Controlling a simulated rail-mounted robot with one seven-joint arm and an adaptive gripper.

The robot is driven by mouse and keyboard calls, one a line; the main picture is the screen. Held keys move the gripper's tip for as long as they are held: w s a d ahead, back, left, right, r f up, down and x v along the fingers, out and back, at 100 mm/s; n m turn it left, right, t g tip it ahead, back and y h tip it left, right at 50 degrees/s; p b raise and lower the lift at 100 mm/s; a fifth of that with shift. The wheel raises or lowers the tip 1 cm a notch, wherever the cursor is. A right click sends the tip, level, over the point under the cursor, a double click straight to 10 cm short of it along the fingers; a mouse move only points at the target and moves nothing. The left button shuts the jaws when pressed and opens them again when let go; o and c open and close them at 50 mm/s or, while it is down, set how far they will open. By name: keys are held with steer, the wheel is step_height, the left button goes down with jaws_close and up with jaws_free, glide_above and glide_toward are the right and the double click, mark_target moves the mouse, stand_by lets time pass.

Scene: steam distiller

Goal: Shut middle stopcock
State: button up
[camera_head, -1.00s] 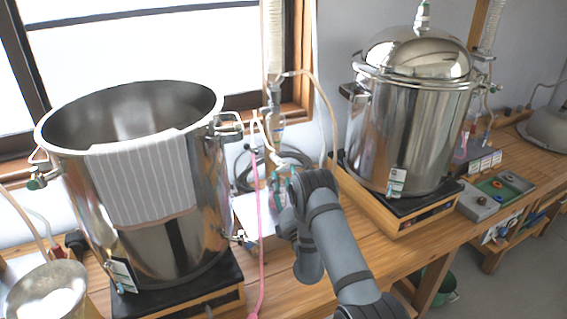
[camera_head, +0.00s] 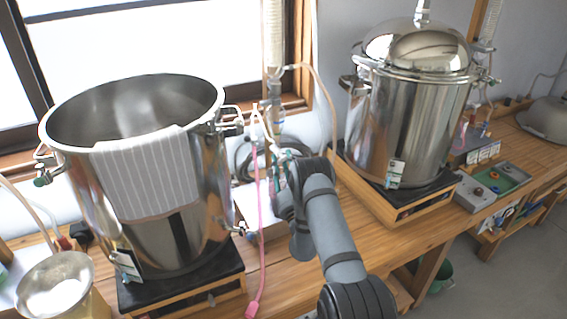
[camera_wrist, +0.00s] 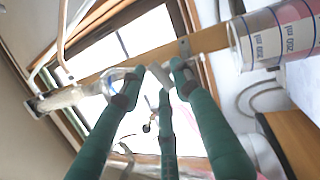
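My gripper (camera_wrist: 160,82) has green fingers, seen from behind in the wrist view. The fingertips stand apart, with a pale small part between them that I cannot identify clearly. A clear glass piece with tubing (camera_wrist: 62,99), which looks like part of the stopcock assembly, lies left of the fingertips. In the head view my gripper (camera_head: 279,164) is at the glassware between the two steel pots. The glass tube (camera_head: 275,92) hangs above it. My arm and gripper hide much of this area, so the middle stopcock's handle position cannot be told.
An open steel pot (camera_head: 200,185) with a striped cloth (camera_head: 147,175) stands left. A lidded steel pot (camera_head: 395,130) stands right on a wooden-sided base. A pink tube (camera_head: 261,220) hangs beside my gripper. A graduated cylinder (camera_wrist: 275,38) is close on the right in the wrist view.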

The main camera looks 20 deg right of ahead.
steer(key=c, duration=0.6)
jaws_close()
steer(key=shift+a+r+m+p, duration=0.1)
steer(key=shift+r+m+p, duration=0.15)
steer(key=shift+m+p, duration=0.3)
steer(key=shift+r+m+g+h+p, duration=0.15)
steer(key=shift+m+g+h+p, duration=0.3)
steer(key=shift+m+p, duration=1.1)
steer(key=shift+p, duration=0.2)
steer(key=shift+f+m+g+h, duration=0.25)
steer(key=shift+m+g, duration=0.2)
steer(key=shift+m, duration=0.25)
